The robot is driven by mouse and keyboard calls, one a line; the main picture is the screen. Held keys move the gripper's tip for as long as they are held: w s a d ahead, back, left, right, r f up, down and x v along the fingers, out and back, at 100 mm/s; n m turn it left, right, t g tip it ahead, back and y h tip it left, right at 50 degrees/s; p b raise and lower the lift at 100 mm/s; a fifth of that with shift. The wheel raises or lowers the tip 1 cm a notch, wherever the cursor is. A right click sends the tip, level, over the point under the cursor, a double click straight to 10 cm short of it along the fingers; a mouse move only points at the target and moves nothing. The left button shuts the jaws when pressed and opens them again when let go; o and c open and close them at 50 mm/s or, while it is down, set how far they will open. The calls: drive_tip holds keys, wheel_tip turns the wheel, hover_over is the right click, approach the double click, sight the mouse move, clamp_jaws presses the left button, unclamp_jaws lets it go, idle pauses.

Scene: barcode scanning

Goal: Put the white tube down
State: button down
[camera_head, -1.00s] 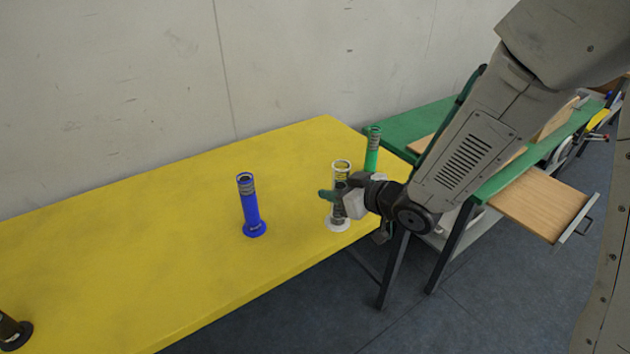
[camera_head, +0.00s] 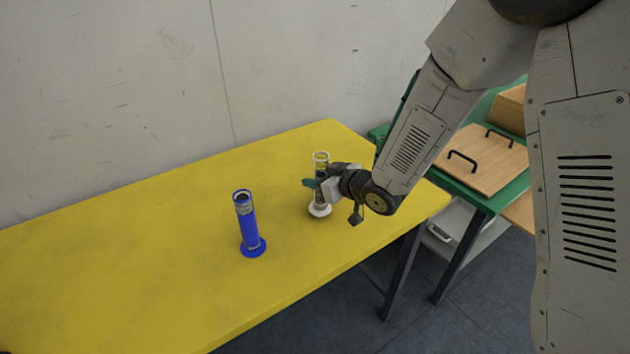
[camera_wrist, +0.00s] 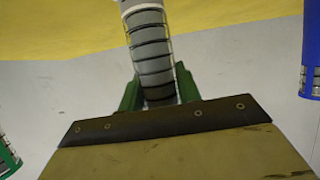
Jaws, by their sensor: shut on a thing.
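The white tube (camera_head: 321,208) is upright at the right end of the yellow table (camera_head: 150,250), with its round white base low over or on the tabletop. I cannot tell whether the base touches. My gripper (camera_head: 318,184) is shut on the tube's middle from the right and hides part of it. In the wrist view, the white tube (camera_wrist: 150,45), with dark rings, sits between the green fingers of my gripper (camera_wrist: 158,92).
A blue tube (camera_head: 249,225) stands left of the white tube; it also shows at the right edge of the wrist view (camera_wrist: 312,60). A green tube (camera_wrist: 8,157) shows at the wrist view's lower left. A green table (camera_head: 480,196) with wooden boxes stands behind my arm. The yellow table's left is clear.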

drive_tip(key=shift+a+f, duration=0.1)
drive_tip(key=shift+f, duration=0.5)
drive_tip(key=shift+f, duration=0.1)
drive_tip(key=c, duration=1)
unclamp_jaws()
drive_tip(key=shift+f, duration=0.1)
